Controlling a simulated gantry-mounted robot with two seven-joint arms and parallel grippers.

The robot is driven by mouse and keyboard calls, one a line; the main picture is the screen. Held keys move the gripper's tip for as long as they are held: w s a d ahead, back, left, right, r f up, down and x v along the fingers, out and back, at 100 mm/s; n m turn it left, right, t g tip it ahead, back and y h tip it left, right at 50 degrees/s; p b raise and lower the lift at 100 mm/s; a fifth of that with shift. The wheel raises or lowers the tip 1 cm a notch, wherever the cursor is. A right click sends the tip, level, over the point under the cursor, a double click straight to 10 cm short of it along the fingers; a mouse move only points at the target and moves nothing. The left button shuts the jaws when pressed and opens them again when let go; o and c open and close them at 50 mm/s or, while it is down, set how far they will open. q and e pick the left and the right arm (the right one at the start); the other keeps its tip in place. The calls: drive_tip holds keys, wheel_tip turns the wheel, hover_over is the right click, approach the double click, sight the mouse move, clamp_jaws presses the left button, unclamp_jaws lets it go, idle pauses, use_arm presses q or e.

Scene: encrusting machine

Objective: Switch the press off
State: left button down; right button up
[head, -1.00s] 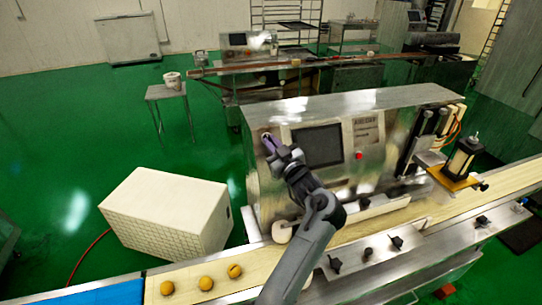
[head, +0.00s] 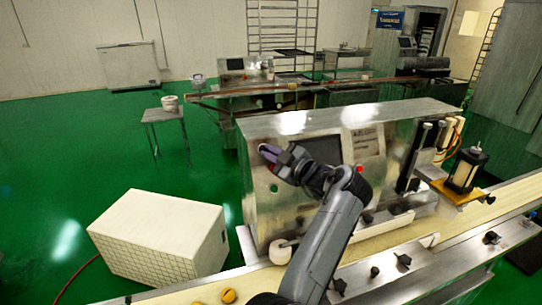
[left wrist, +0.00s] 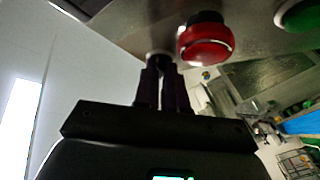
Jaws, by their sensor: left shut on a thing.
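The steel machine (head: 300,122) with a dark screen (head: 321,149) stands in the middle of the head view. My left gripper (head: 268,152) is at the upper left of its front panel. In the left wrist view its fingers (left wrist: 162,68) are close together on a small dark knob (left wrist: 158,57), mostly hidden by the fingertips. A red button (left wrist: 205,42) sits just right of the knob, and a green button (left wrist: 298,12) is further right. The knob's turned position cannot be told. My right gripper is not in view.
A conveyor belt (head: 460,218) runs along the machine's front, with a yellow ball (head: 228,296) at lower left. A black-and-clear cylinder unit (head: 463,168) stands at right. A white box (head: 160,235) sits on the floor at left. Open green floor lies beyond it.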

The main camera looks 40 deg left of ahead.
use_arm(q)
drive_tip(key=c, duration=1.2)
unclamp_jaws()
drive_tip(key=shift+d, duration=0.55)
drive_tip(key=s+d+p, duration=0.1)
drive_tip(key=d+p, duration=0.8)
drive_tip(key=p, duration=0.4)
drive_tip(key=shift+s+d+p, duration=0.2)
drive_tip(key=shift+s+p, duration=0.2)
